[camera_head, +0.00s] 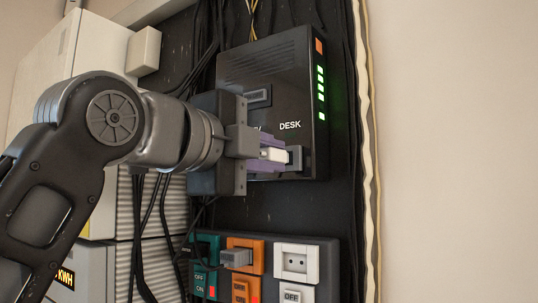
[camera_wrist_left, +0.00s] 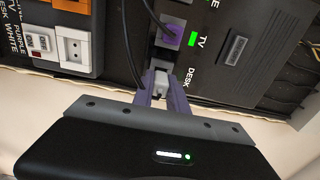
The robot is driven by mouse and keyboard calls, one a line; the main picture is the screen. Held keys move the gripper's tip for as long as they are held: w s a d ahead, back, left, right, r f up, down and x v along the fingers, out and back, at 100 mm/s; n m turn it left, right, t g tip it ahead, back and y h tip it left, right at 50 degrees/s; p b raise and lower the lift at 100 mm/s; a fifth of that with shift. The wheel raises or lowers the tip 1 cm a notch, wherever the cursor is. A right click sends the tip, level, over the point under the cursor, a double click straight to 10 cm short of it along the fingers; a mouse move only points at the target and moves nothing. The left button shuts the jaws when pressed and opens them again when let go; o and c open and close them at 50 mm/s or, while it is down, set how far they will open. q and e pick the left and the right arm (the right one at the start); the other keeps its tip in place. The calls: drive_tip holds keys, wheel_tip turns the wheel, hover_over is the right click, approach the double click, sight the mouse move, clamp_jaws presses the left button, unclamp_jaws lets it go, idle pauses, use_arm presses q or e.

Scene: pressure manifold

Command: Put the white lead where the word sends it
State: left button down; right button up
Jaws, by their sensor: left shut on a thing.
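My left gripper (camera_head: 272,153) has purple fingers and is shut on the white lead's plug (camera_head: 277,155) at the lower front of a black box (camera_head: 265,65). In the left wrist view the fingers (camera_wrist_left: 161,95) hold the white plug (camera_wrist_left: 160,82) in line with the dark socket (camera_wrist_left: 163,58) beside the word DESK (camera_wrist_left: 185,80). The plug's tip meets or nearly meets this socket; I cannot tell how deep it sits. A purple plug (camera_wrist_left: 172,35) sits in the neighbouring TV position. The words DESK and WHITE show on a panel (camera_wrist_left: 12,28). My right gripper is out of view.
Below the box are a green switch (camera_head: 205,284), an orange switch (camera_head: 244,258) and a white outlet (camera_head: 296,262). Black cables (camera_head: 140,225) hang at left, and a dark cable (camera_wrist_left: 128,50) passes near the fingers. Bare wall (camera_head: 460,150) lies to the right.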

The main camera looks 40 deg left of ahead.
use_arm(q)
drive_tip(key=shift+w, duration=0.55)
idle(0.8)
drive_tip(key=c, duration=1.2)
unclamp_jaws()
drive_tip(key=shift+c, duration=0.2)
drive_tip(key=s, duration=0.8)
drive_tip(key=shift+b, duration=0.35)
drive_tip(key=shift+w, duration=0.1)
